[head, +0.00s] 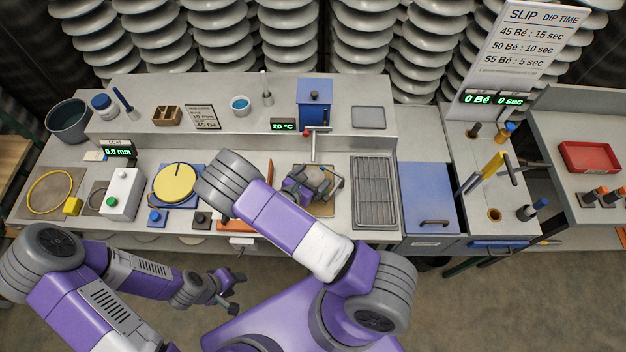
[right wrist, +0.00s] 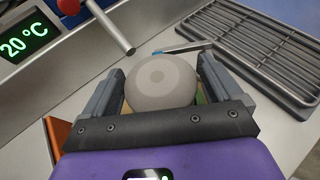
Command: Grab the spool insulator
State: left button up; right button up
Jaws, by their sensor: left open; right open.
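The spool insulator (right wrist: 160,82) shows in the right wrist view as a grey, round-topped piece with faint concentric rings. My right gripper (right wrist: 160,88) is open, with one finger on each side of it. I cannot tell whether either finger touches it. In the head view my right gripper (head: 316,184) is over a brown board (head: 322,209) on the bench and largely hides the insulator. My left gripper (head: 229,293) is open and empty, low in front of the bench, over the floor.
A wire rack (head: 374,192) lies just right of the right gripper. A blue box with a tap (head: 315,101) stands behind it, its spout reaching forward. A yellow disc (head: 175,183) and a white box (head: 122,194) are to the left. A blue lidded bin (head: 428,192) is further right.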

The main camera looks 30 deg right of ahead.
jog(key=shift+w, duration=0.1)
jog(key=c, duration=1.2)
